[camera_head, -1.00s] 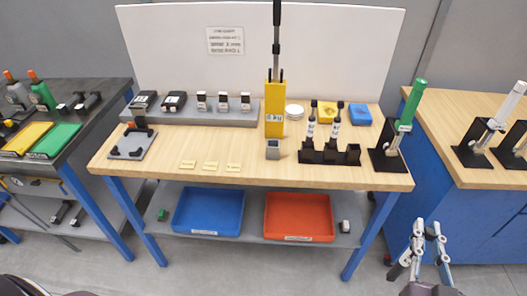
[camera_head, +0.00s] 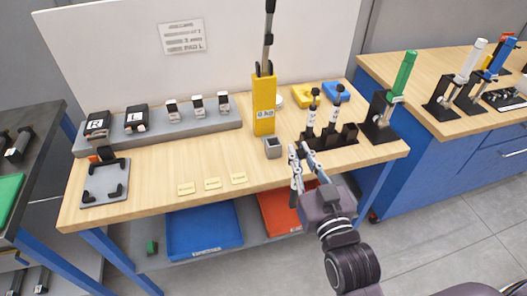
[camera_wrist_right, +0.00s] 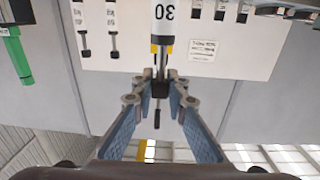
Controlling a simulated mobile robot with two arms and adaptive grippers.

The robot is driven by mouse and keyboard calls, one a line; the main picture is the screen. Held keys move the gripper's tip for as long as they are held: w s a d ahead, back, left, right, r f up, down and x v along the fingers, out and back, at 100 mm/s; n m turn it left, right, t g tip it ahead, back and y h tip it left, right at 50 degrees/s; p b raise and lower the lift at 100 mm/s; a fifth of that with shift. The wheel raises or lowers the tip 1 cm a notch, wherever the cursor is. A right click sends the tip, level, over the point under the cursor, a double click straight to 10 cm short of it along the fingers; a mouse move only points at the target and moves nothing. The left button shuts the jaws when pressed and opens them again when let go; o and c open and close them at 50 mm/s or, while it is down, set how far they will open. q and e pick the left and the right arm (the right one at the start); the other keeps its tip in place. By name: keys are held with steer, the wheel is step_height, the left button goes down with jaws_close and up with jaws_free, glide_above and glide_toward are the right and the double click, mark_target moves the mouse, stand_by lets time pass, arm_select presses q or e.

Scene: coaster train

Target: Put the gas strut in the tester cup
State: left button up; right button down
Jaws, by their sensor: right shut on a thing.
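My right gripper (camera_head: 302,150) is over the front of the table, just right of the grey tester cup (camera_head: 273,148) and in front of the black rack. In the right wrist view it (camera_wrist_right: 160,86) is shut on the black rod end of a gas strut (camera_wrist_right: 163,22), a pale cylinder marked 30 that runs out of the top of the picture. In the head view the held strut is hard to pick out against the fingers. The cup, with a dark opening, stands before the yellow tester (camera_head: 264,105). My left gripper is out of view.
The black rack (camera_head: 345,137) holds two more struts (camera_head: 311,118) (camera_head: 335,110) close to my right gripper. A green-handled tool stand (camera_head: 378,128) is further right. Three small cards (camera_head: 212,184) lie on bare tabletop to the left. Blue (camera_head: 205,230) and red trays are below.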

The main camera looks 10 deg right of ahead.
steer(key=shift+y, duration=0.5)
steer(key=w+r, duration=1)
steer(key=w+r+b, duration=0.1)
steer(key=w+r, duration=0.9)
steer(key=r, duration=0.1)
steer(key=shift+w+a+r, duration=0.15)
steer(key=shift+a, duration=0.05)
step_height(320, 180, down, 20)
steer(key=p, duration=0.1)
steer(key=shift+r, duration=0.2)
steer(key=c, duration=1.9)
jaws_free()
steer(key=shift+f, duration=0.15)
